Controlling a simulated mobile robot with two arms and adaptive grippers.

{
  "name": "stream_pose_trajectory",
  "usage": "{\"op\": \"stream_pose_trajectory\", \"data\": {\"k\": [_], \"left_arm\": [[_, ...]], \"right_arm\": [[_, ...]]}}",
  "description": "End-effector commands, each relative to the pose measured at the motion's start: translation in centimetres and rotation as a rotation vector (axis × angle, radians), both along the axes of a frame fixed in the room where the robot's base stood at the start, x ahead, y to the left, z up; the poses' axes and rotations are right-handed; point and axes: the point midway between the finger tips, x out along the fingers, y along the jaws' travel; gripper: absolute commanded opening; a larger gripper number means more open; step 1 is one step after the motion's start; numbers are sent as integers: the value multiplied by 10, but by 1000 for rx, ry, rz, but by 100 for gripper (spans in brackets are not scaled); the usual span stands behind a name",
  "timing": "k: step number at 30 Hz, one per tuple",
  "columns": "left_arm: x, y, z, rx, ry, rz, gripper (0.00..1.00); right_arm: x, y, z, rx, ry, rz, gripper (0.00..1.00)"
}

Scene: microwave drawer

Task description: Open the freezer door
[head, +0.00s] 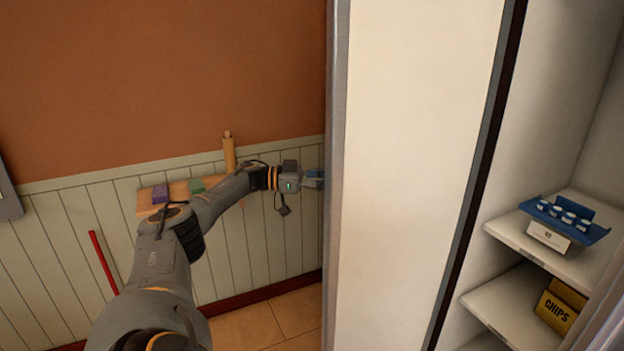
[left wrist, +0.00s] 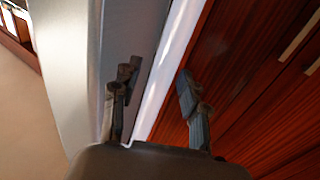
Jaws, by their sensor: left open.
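The freezer door (head: 415,170) is a tall pale panel with a grey edge, standing upright in the middle of the head view. It stands open, with shelves showing to its right. My left gripper (head: 314,179) is at the door's left edge, and its fingertips are partly hidden there. In the left wrist view my left gripper (left wrist: 157,76) is open, with one finger on each side of a white strip along the door's edge (left wrist: 172,70). I cannot tell whether the fingers touch it. My right gripper is not in view.
A blue tray (head: 590,234) with small white-topped items sits on the upper shelf (head: 510,230). A yellow chips box (head: 560,306) is on the lower shelf. A wooden wall shelf (head: 146,202) with blocks and a red rod (head: 104,262) are behind my left arm. Some tiled floor (head: 290,320) is bare.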

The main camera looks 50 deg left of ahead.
Motion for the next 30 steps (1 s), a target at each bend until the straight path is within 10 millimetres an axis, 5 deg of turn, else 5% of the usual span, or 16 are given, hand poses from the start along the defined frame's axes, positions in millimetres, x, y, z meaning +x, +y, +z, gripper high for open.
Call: {"op": "stream_pose_trajectory", "data": {"k": [13,30], "left_arm": [[-75,60,1,1,-2,10,44],[-92,73,1,0,-1,6,44]], "right_arm": [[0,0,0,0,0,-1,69],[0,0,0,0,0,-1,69]]}}
